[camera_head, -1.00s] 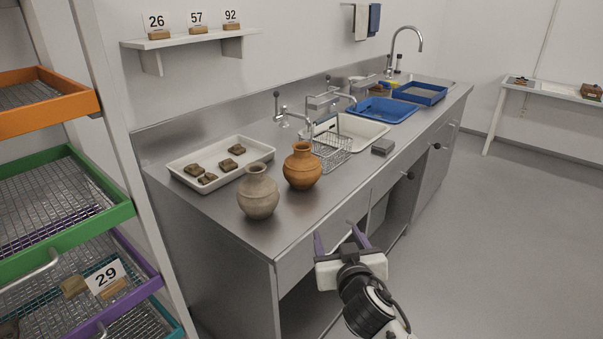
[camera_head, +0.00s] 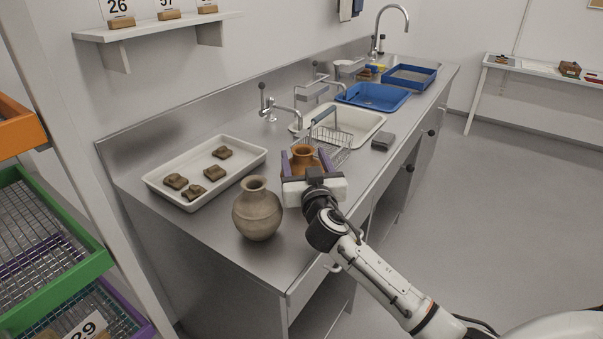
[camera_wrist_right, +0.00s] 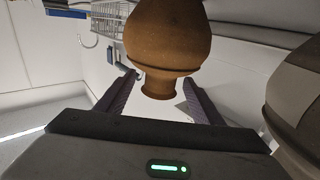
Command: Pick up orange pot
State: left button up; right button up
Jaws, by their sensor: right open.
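The orange pot (camera_head: 303,158) stands on the steel counter, partly hidden behind my right gripper in the head view. In the right wrist view the orange pot (camera_wrist_right: 165,45) appears upside down, its neck between and just beyond the two purple fingers. My right gripper (camera_head: 308,163) is open, with one finger on each side of the pot. It also shows in the right wrist view (camera_wrist_right: 158,88). I see no grip on the pot; whether a finger touches it I cannot tell. My left gripper is not in view.
A grey-brown pot (camera_head: 257,212) stands close to the left of my right gripper. A white tray (camera_head: 166,199) with several sherds lies behind it. A wire basket (camera_head: 335,150) and white sink basin (camera_head: 365,125) are beyond the orange pot. A dark block (camera_head: 382,140) lies right.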

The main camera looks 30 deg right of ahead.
aim_at(300, 147)
jog(key=shift+x, duration=2.75)
grip_shut()
